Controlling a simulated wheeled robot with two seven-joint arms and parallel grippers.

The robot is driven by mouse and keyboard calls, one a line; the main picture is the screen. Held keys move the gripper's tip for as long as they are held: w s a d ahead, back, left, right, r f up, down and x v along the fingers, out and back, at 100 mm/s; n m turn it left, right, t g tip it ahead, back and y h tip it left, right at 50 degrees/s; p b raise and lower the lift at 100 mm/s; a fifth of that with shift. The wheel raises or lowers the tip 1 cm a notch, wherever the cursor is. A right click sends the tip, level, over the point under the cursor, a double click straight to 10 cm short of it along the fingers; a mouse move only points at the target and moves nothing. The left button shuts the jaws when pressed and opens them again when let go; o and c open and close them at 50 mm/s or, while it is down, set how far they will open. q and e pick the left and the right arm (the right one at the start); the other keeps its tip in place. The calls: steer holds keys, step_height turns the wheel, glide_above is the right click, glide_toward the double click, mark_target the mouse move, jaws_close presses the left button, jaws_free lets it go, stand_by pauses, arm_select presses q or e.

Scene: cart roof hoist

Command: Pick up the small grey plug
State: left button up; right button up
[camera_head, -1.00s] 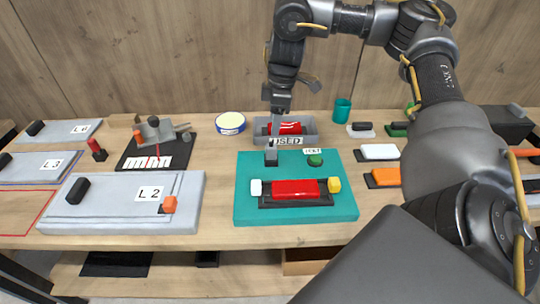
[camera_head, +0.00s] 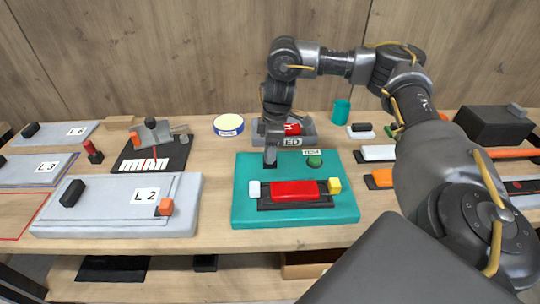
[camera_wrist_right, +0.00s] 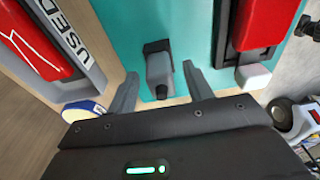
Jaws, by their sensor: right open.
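The small grey plug (camera_wrist_right: 159,70) stands at a black block on the teal board in the right wrist view. The teal board (camera_head: 245,208) lies on the bench in the head view. My right gripper (camera_wrist_right: 159,80) is open, with one finger on each side of the plug in the wrist view. I cannot tell whether either finger touches it. In the head view my right gripper (camera_head: 271,152) points down over the board's back left corner, and the plug is largely hidden there. My left gripper is not in view.
A red bar (camera_head: 294,188) lies on the board between a white and a yellow block. A green button (camera_head: 315,161) is to the right. The grey USED tray (camera_head: 308,141) stands just behind. A grey L2 panel (camera_head: 115,222) lies to the left.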

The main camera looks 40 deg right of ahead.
steer(key=shift+a+f, duration=0.1)
jaws_close()
stand_by(0.3)
steer(key=shift+r, duration=0.45)
step_height(320, 180, up, 2)
steer(key=shift+r, duration=0.15)
steer(key=s+a+r, duration=0.5)
steer(key=s+r, duration=0.4)
steer(key=s, duration=0.4)
steer(key=shift+r+p, duration=0.3)
steer(key=shift+r, duration=0.1)
